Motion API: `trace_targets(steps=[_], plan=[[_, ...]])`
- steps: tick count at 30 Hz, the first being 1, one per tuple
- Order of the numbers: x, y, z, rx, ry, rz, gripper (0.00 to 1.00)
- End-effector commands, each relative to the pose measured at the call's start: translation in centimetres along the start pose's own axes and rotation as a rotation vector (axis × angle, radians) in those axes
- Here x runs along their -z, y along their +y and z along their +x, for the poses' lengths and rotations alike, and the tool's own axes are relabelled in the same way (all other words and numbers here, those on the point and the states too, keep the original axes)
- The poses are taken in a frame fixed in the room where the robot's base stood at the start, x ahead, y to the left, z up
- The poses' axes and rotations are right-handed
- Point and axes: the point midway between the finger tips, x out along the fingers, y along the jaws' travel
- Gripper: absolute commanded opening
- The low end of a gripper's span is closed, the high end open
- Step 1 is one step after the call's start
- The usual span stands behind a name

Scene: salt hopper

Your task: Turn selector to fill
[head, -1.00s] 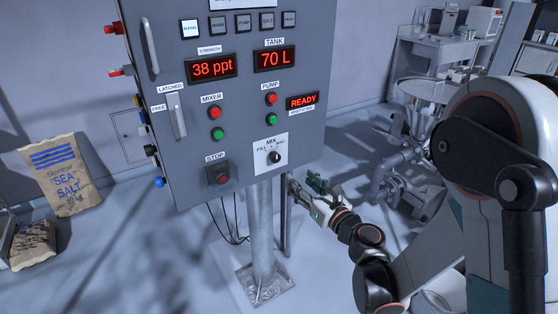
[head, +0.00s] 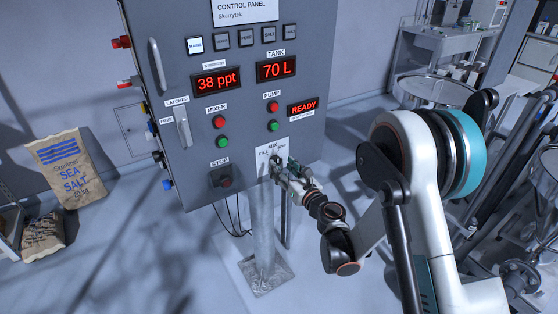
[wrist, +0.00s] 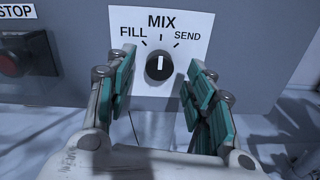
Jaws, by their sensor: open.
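The selector knob (wrist: 159,67) is a round black knob with a white pointer line, on a white label plate (wrist: 201,22) on the control panel. In the wrist view the pointer stands upright at MIX, between FILL on the left and SEND on the right. My gripper (wrist: 160,85) is open, with one teal-padded finger on each side of the knob. The fingers look apart from the knob; how close they reach to it in depth I cannot tell. In the head view my gripper (head: 281,168) is at the plate and covers most of the knob.
A red STOP button (head: 225,182) is left of the plate; it also shows in the wrist view (wrist: 15,63). Green and red pump buttons (head: 273,114) sit above. A metal post (head: 263,235) stands below the panel.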

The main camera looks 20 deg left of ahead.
Motion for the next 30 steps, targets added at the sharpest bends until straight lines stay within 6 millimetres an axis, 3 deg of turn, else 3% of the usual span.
trace_targets(steps=[6,17,18,24,30], plan=[[0.2,0.0,2.5,-0.001,0.000,0.000,0.49],[0.1,0.0,3.1,0.000,0.000,0.000,0.49],[0.1,0.0,3.1,0.000,0.000,0.000,0.47],[0.1,0.0,3.1,-0.001,0.000,0.000,0.04],[0.1,0.0,3.1,-0.001,0.000,-0.004,0.05]])
